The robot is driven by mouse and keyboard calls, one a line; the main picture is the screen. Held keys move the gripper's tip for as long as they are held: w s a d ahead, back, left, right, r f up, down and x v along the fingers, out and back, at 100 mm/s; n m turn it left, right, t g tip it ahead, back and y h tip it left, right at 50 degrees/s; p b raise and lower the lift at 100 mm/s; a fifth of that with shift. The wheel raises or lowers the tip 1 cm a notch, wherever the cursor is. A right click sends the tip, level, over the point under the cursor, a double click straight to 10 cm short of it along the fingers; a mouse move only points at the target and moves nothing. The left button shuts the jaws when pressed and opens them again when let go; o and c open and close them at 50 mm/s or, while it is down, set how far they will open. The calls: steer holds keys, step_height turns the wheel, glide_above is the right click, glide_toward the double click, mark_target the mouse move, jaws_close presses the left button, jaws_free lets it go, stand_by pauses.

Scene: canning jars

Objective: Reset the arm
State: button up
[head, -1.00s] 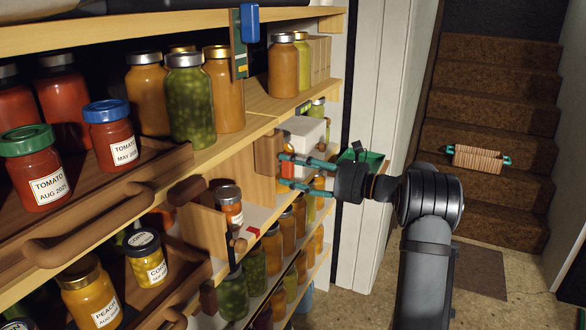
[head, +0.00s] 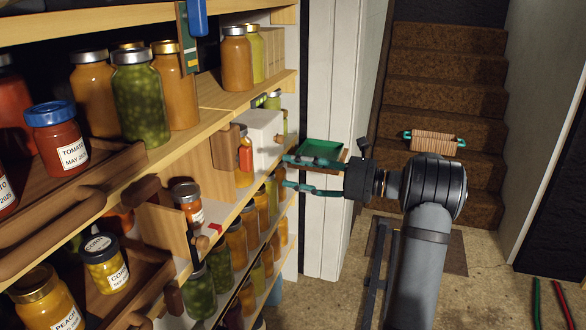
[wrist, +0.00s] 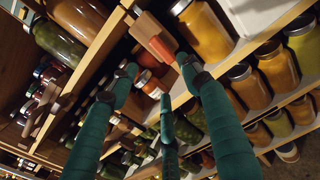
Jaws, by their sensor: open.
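My gripper (head: 288,172) has teal-wrapped fingers. In the head view it points left toward the shelves, in front of the shelf edge by a white box, with its fingers spread apart. In the wrist view my gripper (wrist: 150,80) shows its fingers apart with nothing held between them. Shelf jars and a wooden block with an orange-red part (wrist: 158,47) lie beyond the fingertips. I cannot tell from the wrist view how far the fingertips are from the shelf edge.
Shelves with several jars fill the left. A green tray (head: 322,150) is behind my gripper.

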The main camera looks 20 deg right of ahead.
mark_target(250, 161)
steer(key=shift+a, duration=0.1)
steer(key=x, duration=1.2)
